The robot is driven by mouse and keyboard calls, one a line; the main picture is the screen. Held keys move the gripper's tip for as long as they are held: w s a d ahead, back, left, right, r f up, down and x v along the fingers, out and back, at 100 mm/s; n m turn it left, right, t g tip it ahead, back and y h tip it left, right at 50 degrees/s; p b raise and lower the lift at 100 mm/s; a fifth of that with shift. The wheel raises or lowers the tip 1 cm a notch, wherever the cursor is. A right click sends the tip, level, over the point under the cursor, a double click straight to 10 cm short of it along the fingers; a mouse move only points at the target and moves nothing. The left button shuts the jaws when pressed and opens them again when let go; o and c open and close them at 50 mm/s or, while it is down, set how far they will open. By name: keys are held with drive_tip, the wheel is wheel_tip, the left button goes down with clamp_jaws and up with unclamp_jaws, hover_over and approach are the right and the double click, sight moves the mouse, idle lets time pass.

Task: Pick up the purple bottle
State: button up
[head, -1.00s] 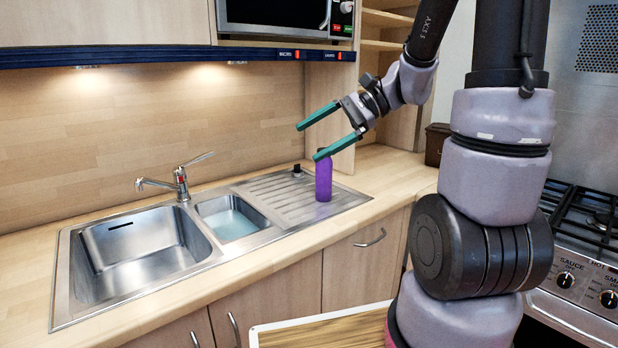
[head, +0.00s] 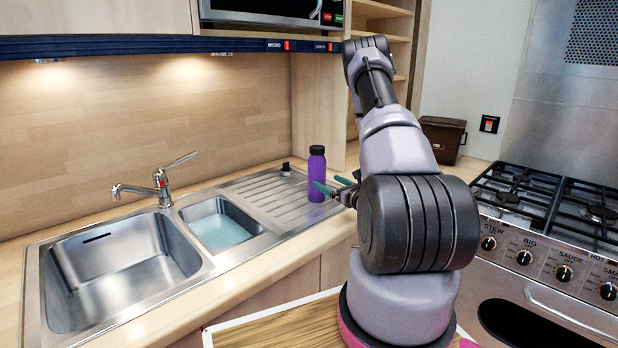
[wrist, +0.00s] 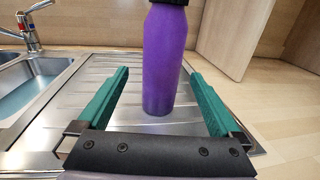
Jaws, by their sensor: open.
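The purple bottle (head: 317,176) with a black cap stands upright on the sink's ribbed drainboard (head: 268,200). My gripper (head: 333,184) is low at the bottle's right side in the head view, with its green fingers pointing towards it. In the wrist view the bottle (wrist: 165,60) stands ahead, between the lines of the two open green fingers (wrist: 160,85) and at about the depth of their tips. The jaws are open and hold nothing. The bottle's cap is cut off by the top of the wrist view.
A tap (head: 160,185) and two basins lie left of the drainboard. A small black knob (head: 286,169) sits at the drainboard's back edge. A wooden wall panel (head: 318,110) rises behind the bottle. A dark box (head: 442,139) and a gas range (head: 560,220) are to the right.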

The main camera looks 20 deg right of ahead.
sight(322, 178)
drive_tip(key=w, duration=0.3)
drive_tip(key=w+a, duration=0.1)
drive_tip(key=w, duration=0.1)
drive_tip(key=shift+w+f, duration=0.1)
drive_tip(key=shift+w, duration=0.05)
drive_tip(key=shift+w+a, duration=0.2)
drive_tip(key=shift+w, duration=1.15)
drive_tip(key=shift+w+a, duration=0.15)
drive_tip(key=shift+w, duration=1.15)
drive_tip(key=shift+r, duration=0.2)
clamp_jaws()
